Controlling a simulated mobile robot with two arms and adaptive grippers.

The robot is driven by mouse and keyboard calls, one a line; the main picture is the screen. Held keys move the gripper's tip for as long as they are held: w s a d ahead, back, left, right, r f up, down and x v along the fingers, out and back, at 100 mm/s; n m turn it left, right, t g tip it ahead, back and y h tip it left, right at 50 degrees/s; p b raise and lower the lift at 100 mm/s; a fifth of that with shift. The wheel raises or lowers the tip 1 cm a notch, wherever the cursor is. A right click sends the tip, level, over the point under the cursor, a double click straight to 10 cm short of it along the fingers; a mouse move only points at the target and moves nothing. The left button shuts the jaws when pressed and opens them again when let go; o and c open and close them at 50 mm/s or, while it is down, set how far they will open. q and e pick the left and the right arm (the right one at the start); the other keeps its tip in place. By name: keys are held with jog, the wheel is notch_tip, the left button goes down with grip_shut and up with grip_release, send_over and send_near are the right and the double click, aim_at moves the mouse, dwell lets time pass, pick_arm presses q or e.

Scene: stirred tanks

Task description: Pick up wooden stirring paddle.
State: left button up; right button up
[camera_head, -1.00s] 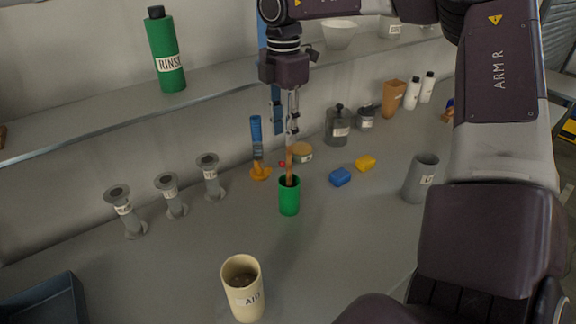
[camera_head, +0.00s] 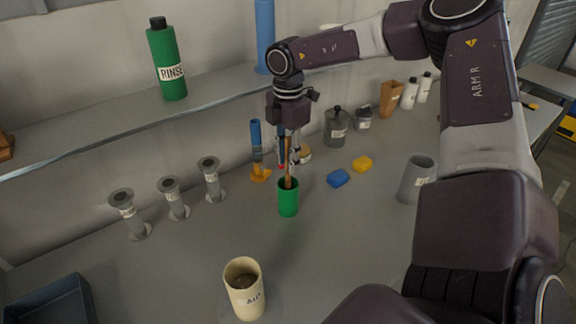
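The wooden stirring paddle (camera_head: 288,172) stands nearly upright in a green cup (camera_head: 288,199) on the bench. Its brown handle sticks out above the rim, and its lower end is hidden inside the cup. My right gripper (camera_head: 289,158) points down over the cup, with its fingers down around the upper part of the handle. The fingers are small and overlap the handle in this view, so I cannot tell whether they are closed on it. My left gripper is not in view.
A cream beaker (camera_head: 244,290) stands in front, with several grey stands (camera_head: 170,197) to the left. A blue block (camera_head: 338,178), a yellow block (camera_head: 362,164) and a grey cup (camera_head: 416,178) are to the right. A shelf (camera_head: 110,118) with a green RINSE bottle (camera_head: 166,60) runs behind.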

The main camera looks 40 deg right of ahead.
grip_shut()
jog(key=shift+r, duration=0.15)
